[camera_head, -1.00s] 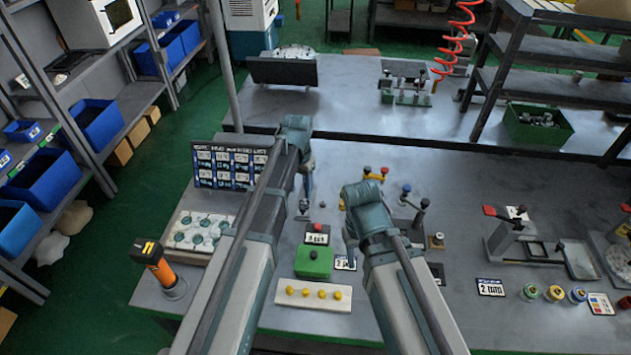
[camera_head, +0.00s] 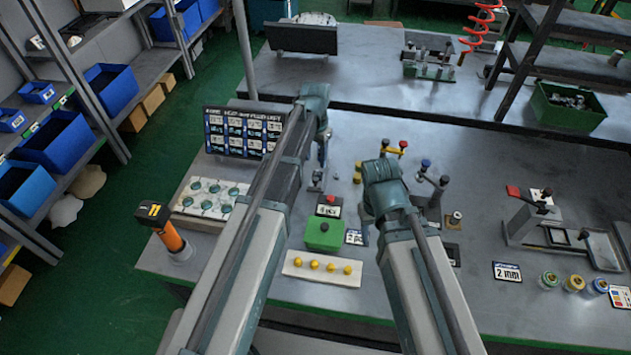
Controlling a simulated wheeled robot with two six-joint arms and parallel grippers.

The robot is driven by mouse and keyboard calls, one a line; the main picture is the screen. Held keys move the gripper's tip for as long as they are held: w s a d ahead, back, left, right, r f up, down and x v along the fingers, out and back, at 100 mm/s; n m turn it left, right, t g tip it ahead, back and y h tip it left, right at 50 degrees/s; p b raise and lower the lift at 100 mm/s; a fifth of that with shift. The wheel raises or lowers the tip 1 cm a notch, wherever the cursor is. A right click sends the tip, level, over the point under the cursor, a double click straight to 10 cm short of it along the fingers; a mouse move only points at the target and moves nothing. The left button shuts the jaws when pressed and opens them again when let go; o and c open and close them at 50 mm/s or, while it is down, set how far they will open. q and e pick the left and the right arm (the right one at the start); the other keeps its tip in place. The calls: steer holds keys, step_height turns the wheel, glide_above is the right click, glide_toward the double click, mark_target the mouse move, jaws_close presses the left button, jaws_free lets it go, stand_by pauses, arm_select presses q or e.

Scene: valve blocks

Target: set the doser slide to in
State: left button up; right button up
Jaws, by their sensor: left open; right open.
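I cannot tell for certain which part is the doser slide. A fixture with a red-ended lever (camera_head: 530,212) stands at the right. My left gripper (camera_head: 318,183) points down over the bench behind the green block; its fingers are small and partly hidden by its arm. My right gripper (camera_head: 365,230) points down just right of the green block, near a small label card. Both are open, and I see nothing held.
A dark label board (camera_head: 240,133) and a white tray with round pieces (camera_head: 212,200) are at the left. An orange-handled tool (camera_head: 165,230) stands on the left front corner. Posts with coloured knobs (camera_head: 432,180) stand right of my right wrist.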

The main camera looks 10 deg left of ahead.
mark_target(315, 179)
arm_select(q)
step_height(315, 179, down, 9)
steer(key=b, duration=0.7)
steer(key=shift+r+b, duration=0.1)
steer(key=shift+b, duration=0.25)
arm_select(e)
step_height(315, 179, down, 9)
steer(key=shift+r, duration=0.1)
steer(key=shift+r, duration=0.1)
arm_select(q)
jaws_close()
